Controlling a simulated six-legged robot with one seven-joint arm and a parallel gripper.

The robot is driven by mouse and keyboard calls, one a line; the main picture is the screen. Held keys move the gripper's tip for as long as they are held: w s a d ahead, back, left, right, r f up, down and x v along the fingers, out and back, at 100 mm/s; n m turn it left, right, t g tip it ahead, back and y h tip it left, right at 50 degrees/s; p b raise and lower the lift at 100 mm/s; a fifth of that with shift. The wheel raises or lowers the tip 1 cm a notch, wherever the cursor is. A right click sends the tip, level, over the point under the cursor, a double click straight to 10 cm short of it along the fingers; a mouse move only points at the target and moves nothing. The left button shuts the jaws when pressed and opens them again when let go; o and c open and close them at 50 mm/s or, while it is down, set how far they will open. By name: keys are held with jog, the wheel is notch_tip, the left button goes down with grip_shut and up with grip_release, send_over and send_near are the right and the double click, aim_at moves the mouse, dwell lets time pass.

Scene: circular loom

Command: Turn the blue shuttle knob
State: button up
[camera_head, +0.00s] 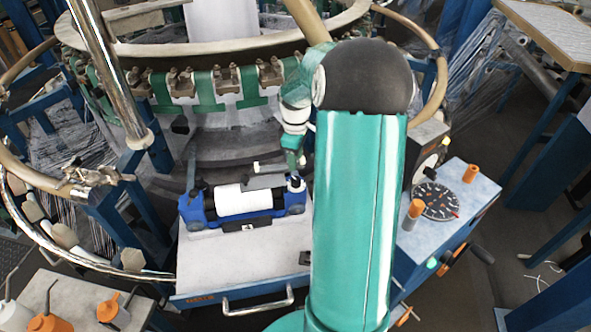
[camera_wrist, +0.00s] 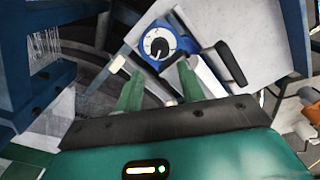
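The blue shuttle (camera_head: 196,212) sits on a light board in front of the loom, with a white roll (camera_head: 243,199) lying across it. Its knob (camera_head: 295,183) is at the right end, small in the head view. In the wrist view the knob (camera_wrist: 157,44) is a white disc with a dark centre and marks, set on the blue body. My gripper (camera_head: 294,158) is above the shuttle's right end. In the wrist view its two green fingers (camera_wrist: 159,74) are apart with nothing between them. The knob lies beyond the fingertips; the exact gap is unclear.
The loom ring (camera_head: 225,48) with clamps curves behind the shuttle. A blue control box (camera_head: 460,195) with a black dial and orange knobs stands at right. Orange and white bottles (camera_head: 113,312) stand at lower left. A drawer handle (camera_head: 258,304) is below the board.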

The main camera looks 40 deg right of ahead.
notch_tip(320, 180, up, 6)
jog(key=shift+f, duration=0.25)
